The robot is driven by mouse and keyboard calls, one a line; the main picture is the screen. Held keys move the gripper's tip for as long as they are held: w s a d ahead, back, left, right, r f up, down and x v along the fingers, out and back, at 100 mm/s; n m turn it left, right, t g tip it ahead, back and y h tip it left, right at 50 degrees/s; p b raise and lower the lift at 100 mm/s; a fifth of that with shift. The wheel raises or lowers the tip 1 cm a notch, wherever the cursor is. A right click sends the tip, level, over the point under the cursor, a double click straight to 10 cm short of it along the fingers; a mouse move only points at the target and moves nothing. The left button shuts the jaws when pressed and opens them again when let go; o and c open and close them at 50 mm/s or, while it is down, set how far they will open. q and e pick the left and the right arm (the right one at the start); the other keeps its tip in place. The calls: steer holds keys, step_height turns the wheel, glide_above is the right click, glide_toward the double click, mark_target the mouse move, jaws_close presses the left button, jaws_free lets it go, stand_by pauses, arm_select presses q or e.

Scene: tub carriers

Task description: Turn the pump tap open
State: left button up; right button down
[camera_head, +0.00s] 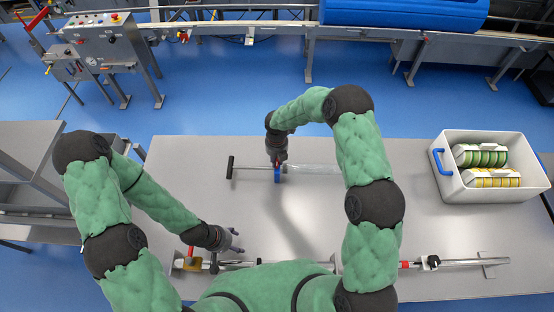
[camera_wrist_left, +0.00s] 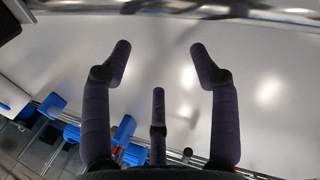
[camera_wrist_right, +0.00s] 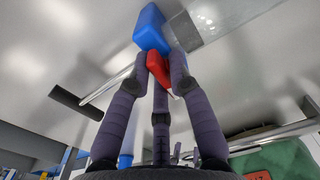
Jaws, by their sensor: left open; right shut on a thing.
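The pump lies on the table in the head view, with a black T-handle (camera_head: 230,167), a thin rod and a clear tube (camera_head: 318,171). A blue block (camera_head: 277,175) sits on it between handle and tube. In the right wrist view, a red tap lever (camera_wrist_right: 158,68) stands out from the blue block (camera_wrist_right: 151,28). My right gripper (camera_head: 278,160) is shut on the red lever, its fingertips close to the blue block. The fingers hide part of the lever. My left gripper (camera_head: 235,240) is open and empty above the table's near side; its spread fingers show in the left wrist view (camera_wrist_left: 159,65).
A long pipe (camera_head: 465,263) with red and black fittings lies along the near edge, partly hidden by my body. A white tub (camera_head: 515,197) with blue handles holds green and yellow items at the right. The table (camera_head: 425,215) is bare between tub and pump.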

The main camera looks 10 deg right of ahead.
steer(key=shift+n, duration=0.5)
steer(key=c, duration=1)
jaws_free()
step_height(320, 180, up, 12)
